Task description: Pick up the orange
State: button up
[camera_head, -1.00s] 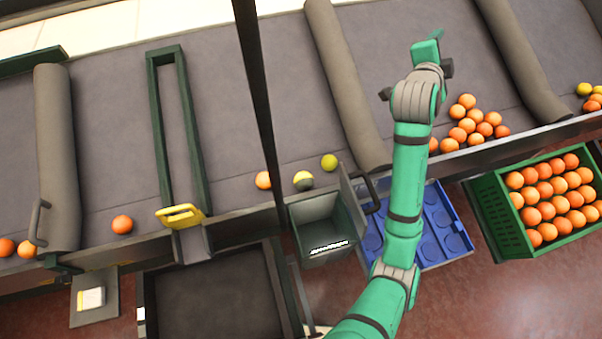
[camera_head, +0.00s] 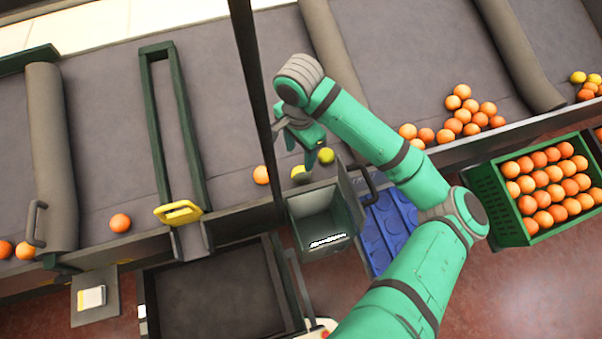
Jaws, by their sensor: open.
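My gripper (camera_head: 301,152) is open and empty, pointing down over the front part of the grey sorting table. Just below its fingers lie two yellow-green fruits, one (camera_head: 300,174) partly covered by the gripper and the other (camera_head: 326,156) right beside a finger. Another lone orange (camera_head: 120,222) lies farther left near the table's front edge. A group of several oranges (camera_head: 463,115) lies to the right of my arm. I cannot tell whether the fingers touch a fruit.
A dark post (camera_head: 255,95) stands close to the left of my gripper. A green-grey bin (camera_head: 321,215) stands below the table's front edge, beside a blue crate (camera_head: 386,232). A green crate (camera_head: 487,205) full of oranges stands at right. Grey padded dividers (camera_head: 55,150) cross the table.

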send_over(301, 170)
jog(key=f, duration=0.5)
jog(key=shift+s+a, duration=0.15)
jog(key=shift+s, duration=0.05)
jog(key=shift+w+f, duration=0.15)
jog(key=shift+f, duration=2.6)
jog(key=c, duration=0.7)
